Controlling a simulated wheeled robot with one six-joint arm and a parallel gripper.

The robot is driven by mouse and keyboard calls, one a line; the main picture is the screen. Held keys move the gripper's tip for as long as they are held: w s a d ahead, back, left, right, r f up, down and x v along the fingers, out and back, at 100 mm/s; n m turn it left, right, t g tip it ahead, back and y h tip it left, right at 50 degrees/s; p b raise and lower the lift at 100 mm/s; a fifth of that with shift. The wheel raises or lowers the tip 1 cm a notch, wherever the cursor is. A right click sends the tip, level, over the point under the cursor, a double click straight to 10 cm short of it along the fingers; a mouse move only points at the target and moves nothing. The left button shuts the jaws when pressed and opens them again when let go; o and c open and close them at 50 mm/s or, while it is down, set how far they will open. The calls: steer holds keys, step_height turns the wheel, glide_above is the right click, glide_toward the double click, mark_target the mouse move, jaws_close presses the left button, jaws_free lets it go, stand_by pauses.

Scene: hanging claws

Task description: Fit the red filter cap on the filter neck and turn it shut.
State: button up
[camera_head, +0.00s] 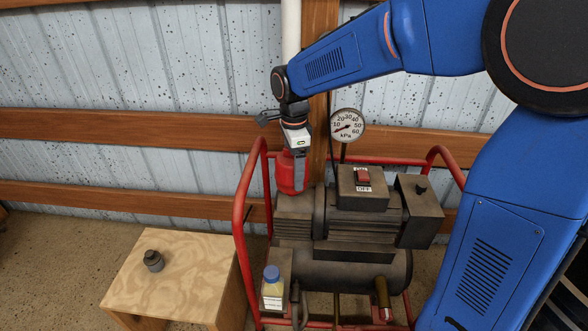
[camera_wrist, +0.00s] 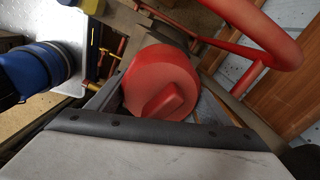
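The red filter cap (camera_head: 287,174) is at my gripper (camera_head: 297,172), above the left end of the pump. In the wrist view, the cap (camera_wrist: 150,70) shows its round top with a raised grip bar. My gripper's fingers lie along both sides of the cap and look shut on it. One dark finger covers part of the cap in the head view. The filter neck is hidden from both views, so I cannot tell whether the cap sits on it or is held just above it.
A red tube frame (camera_head: 239,222) surrounds the pump (camera_head: 365,232). A pressure gauge (camera_head: 347,126) stands close right of my gripper. A switch box (camera_head: 362,187) reads OFF. A blue-capped bottle (camera_head: 272,290) is at the front. A wooden stand (camera_head: 185,290) holds a small grey fitting (camera_head: 153,261).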

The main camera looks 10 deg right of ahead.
steer(key=c, duration=0.9)
steer(key=shift+m, duration=0.5)
steer(key=shift+c, duration=1)
steer(key=m, duration=0.5)
steer(key=shift+s, duration=0.15)
steer(key=m, duration=0.5)
steer(key=shift+s+a, duration=0.1)
steer(key=shift+a, duration=0.05)
steer(key=o, duration=1.9)
steer(key=shift+o, duration=0.2)
